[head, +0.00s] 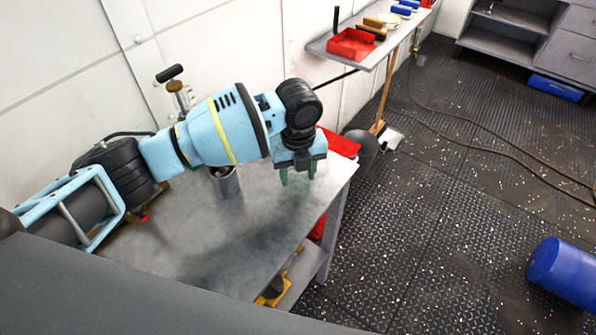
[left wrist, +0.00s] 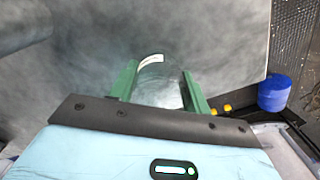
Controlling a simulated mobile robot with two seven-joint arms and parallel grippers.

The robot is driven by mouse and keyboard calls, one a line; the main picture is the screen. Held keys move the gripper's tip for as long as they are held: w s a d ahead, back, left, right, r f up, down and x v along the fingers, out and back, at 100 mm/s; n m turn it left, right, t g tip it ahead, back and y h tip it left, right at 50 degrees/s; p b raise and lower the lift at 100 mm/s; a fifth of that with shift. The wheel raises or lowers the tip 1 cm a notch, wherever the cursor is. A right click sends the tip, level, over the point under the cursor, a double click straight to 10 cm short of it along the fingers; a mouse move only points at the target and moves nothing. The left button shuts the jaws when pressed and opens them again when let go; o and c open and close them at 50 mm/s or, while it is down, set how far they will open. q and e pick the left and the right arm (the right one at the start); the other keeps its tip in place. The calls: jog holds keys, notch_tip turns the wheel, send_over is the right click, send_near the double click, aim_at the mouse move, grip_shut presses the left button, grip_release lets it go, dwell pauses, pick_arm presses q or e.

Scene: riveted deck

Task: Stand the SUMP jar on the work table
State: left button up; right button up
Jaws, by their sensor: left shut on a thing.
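My left gripper (head: 298,178) is over the right part of the grey work table (head: 185,255). In the left wrist view its green fingers (left wrist: 163,88) are shut on a clear, glassy jar (left wrist: 160,85). A pale label strip shows at the jar's far end, too small to read, so I cannot tell whether it says SUMP. In the head view the jar is barely visible between and below the fingers. I cannot tell whether its base touches the table. My right gripper is not in view.
A grey metal canister (head: 226,184) stands on the table left of the gripper. A red item (head: 340,143) is at the far right corner. A side shelf holds a red tray (head: 351,44). A blue drum (head: 565,272) lies on the floor. The table's front middle is clear.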

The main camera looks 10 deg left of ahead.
pick_arm(q)
jog(key=shift+f, duration=0.1)
jog(key=o, duration=1)
notch_tip(320, 180, up, 12)
jog(key=shift+d, duration=0.1)
